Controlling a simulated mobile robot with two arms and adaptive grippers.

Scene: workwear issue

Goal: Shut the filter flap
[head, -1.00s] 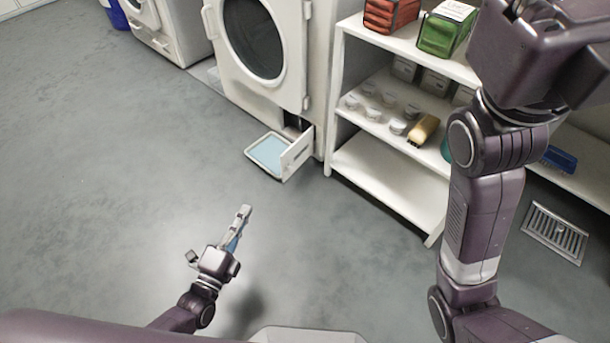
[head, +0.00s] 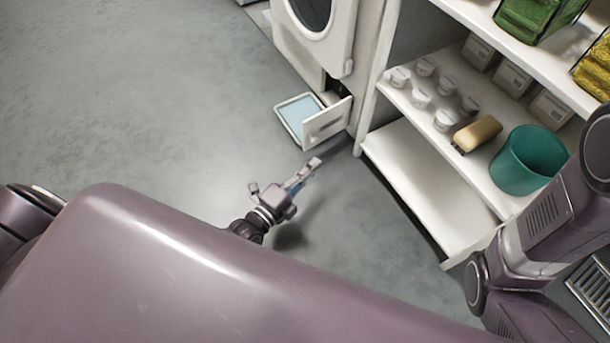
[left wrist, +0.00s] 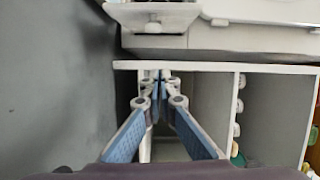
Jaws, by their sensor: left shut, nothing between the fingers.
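The filter flap (head: 328,122) is a white panel with a dark slot, low at the front of a white washing machine (head: 335,40). It stands swung out from the dark opening (head: 331,95) in the base. A shallow tray with a light blue inside (head: 297,112) lies at its left side. My left gripper (head: 314,163) is shut and empty, low over the floor, in front of the flap and apart from it. Its closed fingers show in the left wrist view (left wrist: 160,78). My right gripper is out of view.
A white shelf unit (head: 425,185) stands right of the machine, holding several small tubs, a brush (head: 477,134) and a teal bucket (head: 527,160). My right arm is in front of it. A floor grate (head: 592,285) lies at lower right. Floor to the left is clear.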

